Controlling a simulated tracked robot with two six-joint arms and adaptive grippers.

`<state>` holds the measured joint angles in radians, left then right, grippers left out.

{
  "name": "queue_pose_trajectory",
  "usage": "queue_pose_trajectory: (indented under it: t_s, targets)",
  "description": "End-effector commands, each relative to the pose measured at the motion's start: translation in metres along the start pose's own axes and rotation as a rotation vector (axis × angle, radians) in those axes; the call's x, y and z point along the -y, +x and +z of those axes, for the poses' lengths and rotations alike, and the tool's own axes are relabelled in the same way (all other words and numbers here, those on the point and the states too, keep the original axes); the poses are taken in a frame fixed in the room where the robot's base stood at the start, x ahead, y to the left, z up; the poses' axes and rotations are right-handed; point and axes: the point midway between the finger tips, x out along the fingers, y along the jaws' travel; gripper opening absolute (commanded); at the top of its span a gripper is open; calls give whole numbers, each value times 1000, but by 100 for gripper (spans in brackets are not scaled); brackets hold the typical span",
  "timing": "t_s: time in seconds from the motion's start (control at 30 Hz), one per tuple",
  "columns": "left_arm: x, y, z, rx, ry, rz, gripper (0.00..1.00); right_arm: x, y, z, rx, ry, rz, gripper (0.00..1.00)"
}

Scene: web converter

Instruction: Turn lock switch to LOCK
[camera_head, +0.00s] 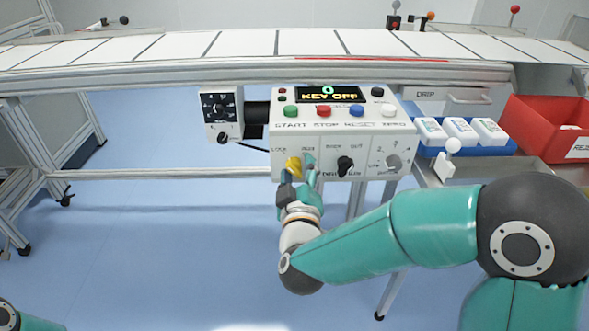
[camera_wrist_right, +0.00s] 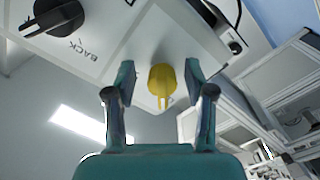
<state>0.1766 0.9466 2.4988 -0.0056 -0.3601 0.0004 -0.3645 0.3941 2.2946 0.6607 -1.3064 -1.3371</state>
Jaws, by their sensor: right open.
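The lock switch is a yellow knob (camera_head: 293,165) at the lower left of the white control box (camera_head: 333,132) in the head view. Lettering that seems to read LOCK and RUN stands above it. In the right wrist view the yellow knob (camera_wrist_right: 162,82) sits between the two fingers. My right gripper (camera_head: 297,180) is open around the knob, with a gap visible on each side in the right wrist view (camera_wrist_right: 158,85). The display reads "KEY OFF". The fingers partly hide the knob in the head view. My left gripper is out of view.
Black (camera_head: 345,165) and grey (camera_head: 393,162) knobs are right of the yellow one. Coloured buttons (camera_head: 323,111) line the box above. A smaller dial box (camera_head: 221,115) hangs to the left. A blue tray (camera_head: 428,148) and a red bin (camera_head: 535,125) stand right. A conveyor (camera_head: 250,45) runs behind.

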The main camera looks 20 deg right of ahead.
Motion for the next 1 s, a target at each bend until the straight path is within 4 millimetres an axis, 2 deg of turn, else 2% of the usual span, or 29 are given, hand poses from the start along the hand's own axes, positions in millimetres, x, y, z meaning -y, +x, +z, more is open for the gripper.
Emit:
queue_pose_trajectory:
  t_s: [0.1,0.13,0.4,0.43,0.47,0.67,0.9,0.93,1.0]
  targets:
    - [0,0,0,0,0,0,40,3,0,-2,-4,-1,-5,54]
    - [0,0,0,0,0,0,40,3,0,-2,-4,-1,-6,51]
    - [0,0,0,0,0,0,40,5,0,-4,-7,-1,-9,6]
    - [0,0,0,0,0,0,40,5,0,-4,-7,-1,-9,1]
    - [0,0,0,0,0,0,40,5,0,-4,-7,-1,-10,0]
    - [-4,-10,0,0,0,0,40,4,0,-6,-6,-65,-11,0]
    - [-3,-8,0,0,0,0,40,6,0,-4,-9,-75,-11,0]
    - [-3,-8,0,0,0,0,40,6,0,-4,-9,-75,-11,34]
    - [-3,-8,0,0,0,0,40,6,0,-4,-9,-75,-11,46]
